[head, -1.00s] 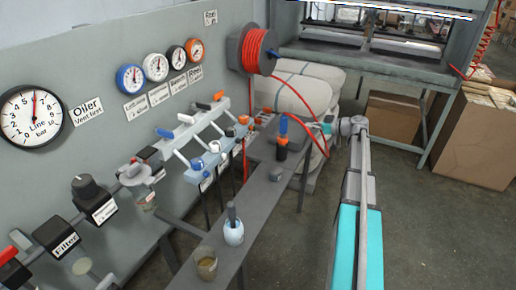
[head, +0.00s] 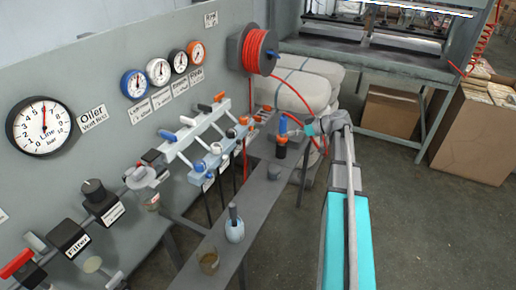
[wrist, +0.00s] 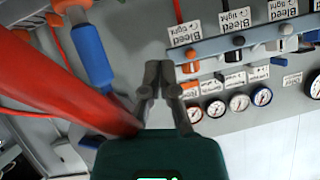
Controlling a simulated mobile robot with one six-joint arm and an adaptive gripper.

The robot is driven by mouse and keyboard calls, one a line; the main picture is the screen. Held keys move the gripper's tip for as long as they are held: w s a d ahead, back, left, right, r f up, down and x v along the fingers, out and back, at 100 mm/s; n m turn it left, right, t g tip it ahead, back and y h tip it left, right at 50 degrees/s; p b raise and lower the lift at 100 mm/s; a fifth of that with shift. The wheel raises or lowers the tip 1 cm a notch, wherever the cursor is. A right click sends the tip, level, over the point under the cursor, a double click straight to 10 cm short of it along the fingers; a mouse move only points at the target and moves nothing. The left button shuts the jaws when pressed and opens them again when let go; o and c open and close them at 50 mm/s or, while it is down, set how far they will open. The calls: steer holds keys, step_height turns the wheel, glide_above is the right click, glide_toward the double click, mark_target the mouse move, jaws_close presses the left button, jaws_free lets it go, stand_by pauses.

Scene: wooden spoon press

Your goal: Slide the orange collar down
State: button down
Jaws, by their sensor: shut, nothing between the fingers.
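An orange collar (head: 282,139) sits below a blue upright grip (head: 283,122) on a dark base at the far end of the grey bench. In the wrist view the blue grip (wrist: 93,58) is at upper left, with the orange part (wrist: 70,5) at its end, cut by the top edge. My gripper (head: 301,129) is just right of the blue grip in the head view. Its dark fingers (wrist: 161,70) are together and empty in the wrist view. They are apart from the blue grip and the collar.
A red hose (wrist: 70,75) passes close to the wrist camera and hangs from a reel (head: 262,52) behind the collar. A valve manifold (head: 195,135) and gauges line the left wall.

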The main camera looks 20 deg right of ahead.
steer(key=s+a+r+m+g+h+p, duration=0.1)
steer(key=s+a+m+g+h+p, duration=0.1)
steer(key=s+a+p, duration=0.3)
steer(key=s+a+r+m+g+h+p, duration=0.2)
steer(key=s+a+p, duration=0.3)
steer(key=a, duration=0.7)
steer(key=shift+s+a+g+h+p, duration=0.15)
steer(key=shift+a+g+h+p, duration=0.2)
steer(key=shift+g, duration=0.45)
steer(key=shift+r, duration=0.1)
steer(key=s+a+f+m+g+h, duration=0.1)
steer(key=s+a+h, duration=0.4)
steer(key=s, duration=0.5)
steer(key=a+f+m, duration=0.1)
steer(key=m, duration=0.1)
steer(key=shift+s+m+g, duration=0.25)
steer(key=shift+m+g, duration=0.05)
steer(key=shift+g, duration=0.1)
